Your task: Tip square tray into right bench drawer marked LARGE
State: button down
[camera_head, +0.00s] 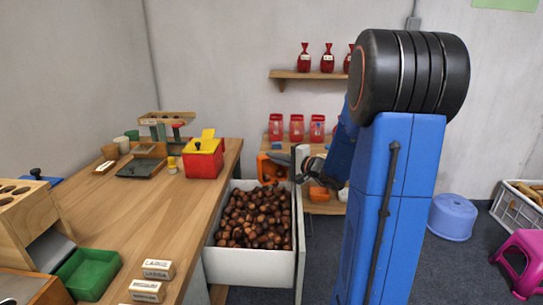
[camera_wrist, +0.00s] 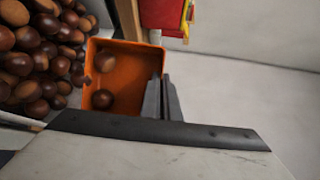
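The orange square tray (camera_head: 265,172) is tilted steeply above the far end of the open bench drawer (camera_head: 250,268). In the wrist view the tray (camera_wrist: 136,62) shows its inside, with a few chestnuts (camera_wrist: 103,99) in it. My gripper (camera_head: 288,161) is shut on the tray's wall, and its dark fingers (camera_wrist: 162,98) pinch the rim in the wrist view. The white drawer is pulled out from the bench's right side and is heaped with brown chestnuts (camera_head: 254,218). No LARGE mark on the drawer is readable.
The wooden bench (camera_head: 165,205) holds a red box (camera_head: 203,160), a green tray (camera_head: 88,272) and several labelled blocks (camera_head: 157,269). Shelves with red jars (camera_head: 297,128) stand behind my arm. A blue stool (camera_head: 452,217) and a pink stool (camera_head: 522,258) are at right.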

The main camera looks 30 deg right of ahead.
jog(key=shift+s+a+f+n+t+y, duration=0.15)
jog(key=shift+s+n+t+y, duration=0.4)
jog(key=shift+s+t, duration=0.55)
jog(key=shift+s+d+f+n+t+y, duration=0.15)
jog(key=shift+s+n+t+y, duration=0.35)
jog(key=shift+s+t, duration=0.6)
jog(key=shift+a, duration=0.1)
jog(key=shift+w, duration=0.1)
jog(key=w+m+g, duration=0.1)
jog(key=w+g, duration=0.1)
jog(key=w+g+h, duration=0.1)
jog(key=w+g, duration=0.1)
jog(key=w+r+m+g+h, duration=0.1)
jog(key=w, duration=0.1)
jog(key=shift+d+m+g+h, duration=0.25)
jog(key=shift+m+g, duration=0.1)
jog(key=shift+g, duration=0.05)
jog(key=w+f+m+g, duration=0.35)
jog(key=w+g, duration=0.35)
jog(key=g, duration=0.7)
jog(key=shift+h, duration=0.3)
jog(key=shift+s+a+r, duration=0.2)
jog(key=shift+s+r, duration=0.8)
jog(key=shift+r, duration=0.2)
jog(key=shift+s+a+r, duration=0.2)
jog(key=shift+s+r, duration=0.75)
jog(key=shift+r, duration=0.2)
jog(key=shift+s+a+r, duration=0.2)
jog(key=shift+s+r, duration=0.8)
jog(key=shift+r, duration=0.2)
